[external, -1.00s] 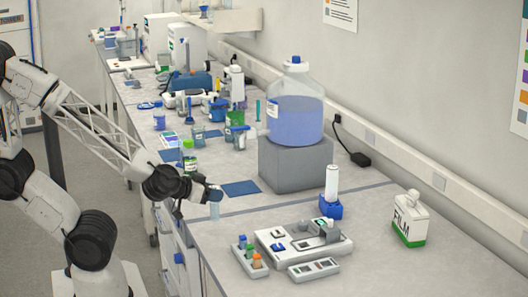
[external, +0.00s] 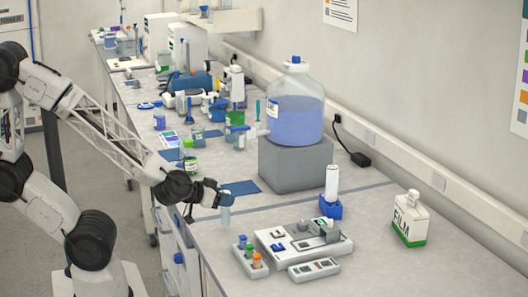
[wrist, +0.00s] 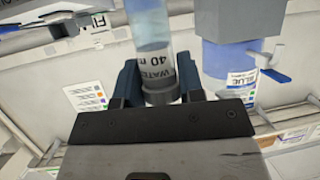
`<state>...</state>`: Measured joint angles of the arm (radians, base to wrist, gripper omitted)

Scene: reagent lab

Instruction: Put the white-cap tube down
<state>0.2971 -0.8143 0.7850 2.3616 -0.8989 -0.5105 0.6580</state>
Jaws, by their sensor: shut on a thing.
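My gripper (external: 226,199) is shut on the white-cap tube (external: 225,216), a clear tube with pale blue liquid. It hangs upright below the fingers, over the bench's front-left edge area. In the wrist view my gripper (wrist: 160,88) shows dark blue fingers on both sides of the tube (wrist: 152,40), whose label reads "WATER 40". The cap end lies between the fingers and looks grey in shadow. I cannot tell whether the tube's bottom touches the bench.
A blue mat (external: 241,187) lies just behind my gripper. A small rack (external: 248,262) with coloured-cap tubes and a white device (external: 290,249) stand to the front right. A grey block (external: 295,165) bears a large blue-liquid bottle (external: 294,118). Bare bench lies right of the tube.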

